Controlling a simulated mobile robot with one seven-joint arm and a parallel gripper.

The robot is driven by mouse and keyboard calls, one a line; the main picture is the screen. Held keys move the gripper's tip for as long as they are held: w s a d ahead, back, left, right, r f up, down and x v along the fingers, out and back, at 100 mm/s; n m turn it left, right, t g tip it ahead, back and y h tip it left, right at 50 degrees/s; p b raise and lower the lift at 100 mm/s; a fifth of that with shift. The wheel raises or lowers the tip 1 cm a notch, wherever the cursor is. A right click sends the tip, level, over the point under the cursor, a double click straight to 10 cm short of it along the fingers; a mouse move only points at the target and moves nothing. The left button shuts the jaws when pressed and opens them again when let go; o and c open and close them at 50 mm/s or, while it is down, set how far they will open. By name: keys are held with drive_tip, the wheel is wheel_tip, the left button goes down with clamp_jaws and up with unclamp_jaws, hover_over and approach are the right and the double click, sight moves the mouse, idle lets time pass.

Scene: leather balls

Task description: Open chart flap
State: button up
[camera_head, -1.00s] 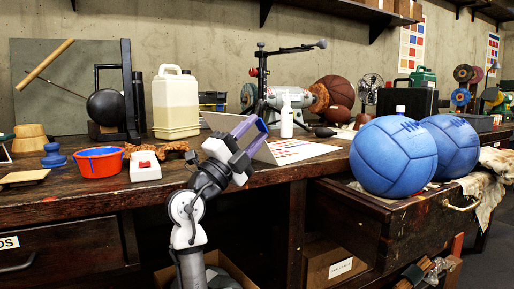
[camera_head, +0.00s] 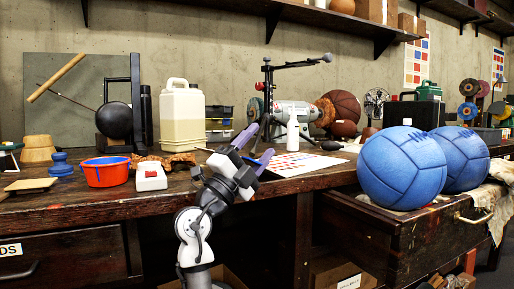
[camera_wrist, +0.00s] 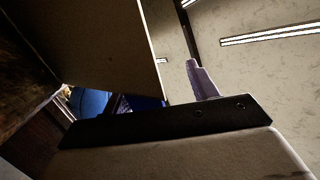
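The chart (camera_head: 303,163), a white sheet with red and blue squares, lies on the workbench near its front edge. My gripper (camera_head: 256,147) is at the chart's left end, its two purple fingers apart with nothing seen between them. In the head view my gripper covers the chart's left part, and I cannot make out the flap clearly there. In the wrist view a large beige panel (camera_wrist: 95,42) fills the upper left; it may be the flap. One purple finger (camera_wrist: 201,80) shows beside it.
A jug (camera_head: 182,115), red bowl (camera_head: 106,175) and white box (camera_head: 150,177) stand left of my gripper. A tripod (camera_head: 267,100) and white bottle (camera_head: 292,132) stand behind the chart. Two blue balls (camera_head: 402,168) (camera_head: 461,158) rest at the right on the open drawer (camera_head: 400,226).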

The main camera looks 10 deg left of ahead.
drive_tip(key=shift+s+a+f, duration=0.15)
drive_tip(key=shift+s+f, duration=0.05)
drive_tip(key=shift+f, duration=0.05)
drive_tip(key=s+a+p, duration=0.1)
drive_tip(key=s+a, duration=0.6)
drive_tip(key=s, duration=0.3)
drive_tip(key=shift+a+f, duration=0.15)
drive_tip(key=shift+a, duration=0.2)
drive_tip(key=shift+w, duration=0.1)
